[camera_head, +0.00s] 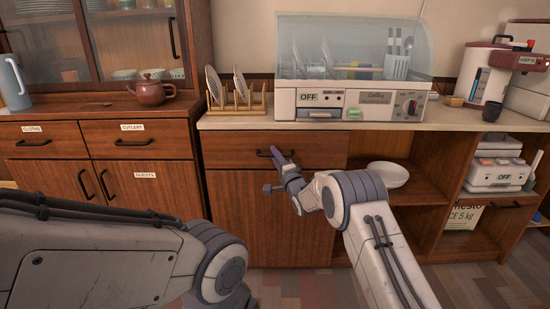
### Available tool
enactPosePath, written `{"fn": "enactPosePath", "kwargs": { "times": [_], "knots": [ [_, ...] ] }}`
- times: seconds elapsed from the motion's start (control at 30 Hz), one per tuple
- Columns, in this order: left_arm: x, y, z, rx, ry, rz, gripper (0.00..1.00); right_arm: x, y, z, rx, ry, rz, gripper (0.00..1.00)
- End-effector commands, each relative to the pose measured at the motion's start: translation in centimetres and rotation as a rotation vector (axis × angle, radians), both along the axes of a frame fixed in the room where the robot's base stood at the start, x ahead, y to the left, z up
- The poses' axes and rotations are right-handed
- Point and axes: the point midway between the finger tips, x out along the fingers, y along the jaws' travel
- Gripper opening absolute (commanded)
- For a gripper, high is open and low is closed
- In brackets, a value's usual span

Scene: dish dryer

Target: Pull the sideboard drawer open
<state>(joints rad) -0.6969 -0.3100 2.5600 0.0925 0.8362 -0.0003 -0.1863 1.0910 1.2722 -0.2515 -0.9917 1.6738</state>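A wooden drawer (228,150) with a dark bar handle (262,153) sits under the counter, below the dish dryer. Its front looks flush with the cabinet. My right gripper (277,157) is in front of this drawer, its fingertips at the right part of the handle. They overlap the handle in the picture; I cannot tell whether they touch or enclose it, and the finger gap is unclear. The left cabinet has two shut drawers, labelled CLOTHS (55,145) and CUTLERY (107,142). My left arm fills the lower left; its gripper is out of view.
The counter (225,121) holds a plate rack (238,105), a dish dryer (350,102) marked OFF and a coffee machine (485,73). A white bowl (389,175) stands in the open shelf right of the drawer. A brown teapot (150,91) is on the left cabinet.

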Motion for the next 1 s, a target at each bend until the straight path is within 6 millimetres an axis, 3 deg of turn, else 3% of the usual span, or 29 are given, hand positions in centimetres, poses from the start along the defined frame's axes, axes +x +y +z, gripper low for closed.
{"fn": "enactPosePath", "kwargs": {
  "times": [0.17,0.27,1.0],
  "knots": [
    [0.00,0.00,0.01,0.000,0.000,0.000,0.50,0.00,0.02,0.02,0.000,0.000,0.000,0.27],
    [0.00,0.00,0.01,0.000,0.000,0.000,0.50,-0.01,0.01,0.02,0.000,0.000,0.000,0.00],
    [0.00,0.00,0.01,0.000,0.000,0.000,0.50,-0.02,-0.05,-0.02,0.000,0.001,-0.001,0.00]
  ]
}}
